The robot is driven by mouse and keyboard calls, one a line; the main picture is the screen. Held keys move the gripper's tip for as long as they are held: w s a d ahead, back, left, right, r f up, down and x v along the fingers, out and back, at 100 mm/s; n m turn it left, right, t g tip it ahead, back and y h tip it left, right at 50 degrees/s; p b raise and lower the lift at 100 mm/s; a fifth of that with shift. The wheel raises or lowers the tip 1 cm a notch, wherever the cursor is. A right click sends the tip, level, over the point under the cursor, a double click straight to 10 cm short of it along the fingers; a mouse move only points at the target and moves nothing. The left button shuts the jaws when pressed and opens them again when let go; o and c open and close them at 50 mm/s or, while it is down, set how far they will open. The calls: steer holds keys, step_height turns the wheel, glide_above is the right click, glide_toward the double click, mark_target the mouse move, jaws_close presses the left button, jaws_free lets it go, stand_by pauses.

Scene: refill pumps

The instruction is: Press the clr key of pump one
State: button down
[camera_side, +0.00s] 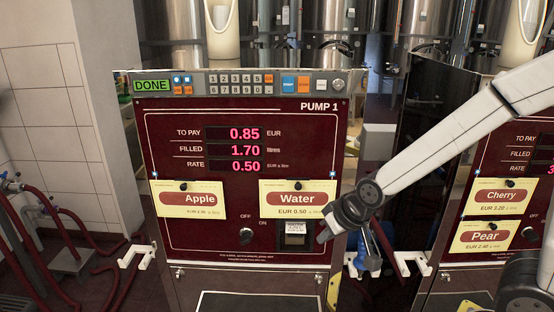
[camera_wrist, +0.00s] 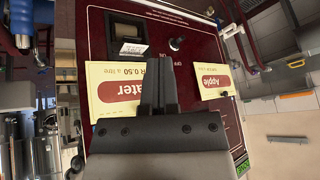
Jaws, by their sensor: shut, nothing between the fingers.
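Pump one (camera_side: 240,180) is a dark red panel marked PUMP 1, also seen upside down in the wrist view (camera_wrist: 110,45). A grey key strip (camera_side: 212,86) runs along its top with number keys (camera_side: 236,84) and small blue and orange keys. The key labels are too small to read, so I cannot tell which is clr. The green display (camera_side: 152,86) reads DONE.
The Apple card (camera_side: 188,199) and Water card (camera_side: 297,199) hang on pump one, with a black knob (camera_side: 246,236) below. A second red pump (camera_side: 510,160) with Cherry and Pear cards stands right. A blue nozzle (camera_side: 368,250) hangs between them. Steel tanks (camera_side: 280,35) stand behind.

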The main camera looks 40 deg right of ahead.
mark_target(272, 82)
steer(key=w+a+r+m+t, duration=0.35)
steer(key=w+r+t, duration=0.55)
steer(key=r, duration=0.5)
step_height(272, 82, up, 14)
steer(key=w+a+m+t, duration=0.1)
steer(key=w+m+t, duration=0.2)
steer(key=m+t, duration=0.2)
steer(key=shift+a+r+m+h, duration=0.25)
steer(key=shift+m+h, duration=0.15)
steer(key=shift+m, duration=0.35)
steer(key=shift+d, duration=0.1)
steer(key=shift+w+d, duration=3.05)
steer(key=shift+d, duration=0.05)
steer(key=shift+w+d, duration=0.6)
steer(key=shift+s+a, duration=0.1)
steer(key=shift+a, duration=0.05)
steer(key=shift+s+a, duration=0.45)
steer(key=shift+s, duration=0.05)
